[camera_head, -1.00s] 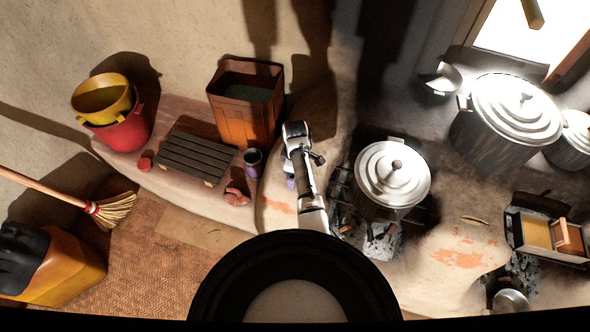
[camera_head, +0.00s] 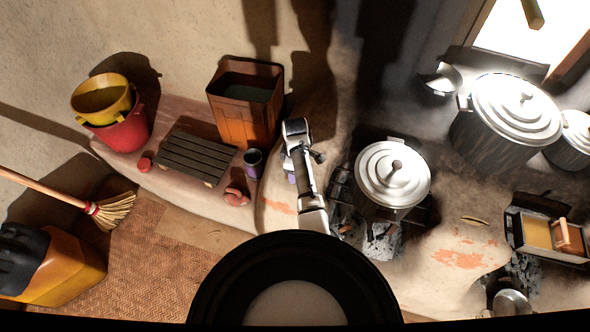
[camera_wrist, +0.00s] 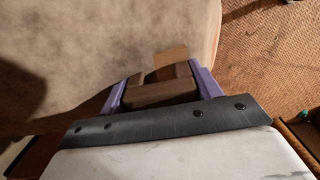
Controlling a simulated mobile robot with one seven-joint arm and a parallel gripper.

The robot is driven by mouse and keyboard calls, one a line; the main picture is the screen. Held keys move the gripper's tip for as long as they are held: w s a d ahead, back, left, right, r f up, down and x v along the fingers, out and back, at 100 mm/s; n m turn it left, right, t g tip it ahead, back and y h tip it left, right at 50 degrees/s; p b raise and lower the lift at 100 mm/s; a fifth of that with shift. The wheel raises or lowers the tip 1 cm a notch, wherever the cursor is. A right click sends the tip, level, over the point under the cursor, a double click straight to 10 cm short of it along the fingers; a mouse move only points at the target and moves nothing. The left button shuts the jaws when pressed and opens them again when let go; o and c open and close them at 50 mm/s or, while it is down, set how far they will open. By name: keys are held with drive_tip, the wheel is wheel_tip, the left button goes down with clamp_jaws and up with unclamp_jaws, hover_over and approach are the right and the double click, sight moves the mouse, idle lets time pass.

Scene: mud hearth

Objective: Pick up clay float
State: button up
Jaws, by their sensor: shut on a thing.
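The clay float (camera_wrist: 160,93) shows in the wrist view as a brown, wooden-looking block between the two purple fingers of my gripper (camera_wrist: 162,82). The fingers are shut on it, one on each side. A lighter brown part (camera_wrist: 170,58) shows just beyond it. The rest of the float is hidden by my gripper, and I cannot tell its height above the pale clay surface. In the head view the purple fingers (camera_head: 291,179) show only slightly beside my arm, over the clay ledge, and the float cannot be made out.
A lidded pot (camera_head: 392,175) stands close to the right of my arm. A purple cup (camera_head: 253,163), a slatted dark stool (camera_head: 193,158) and an orange bin (camera_head: 246,105) are to the left. Woven matting (camera_head: 165,245) covers the floor.

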wheel_tip(320, 180, up, 19)
drive_tip(key=p, duration=0.4)
drive_tip(key=shift+p, duration=0.3)
drive_tip(key=shift+f, duration=0.15)
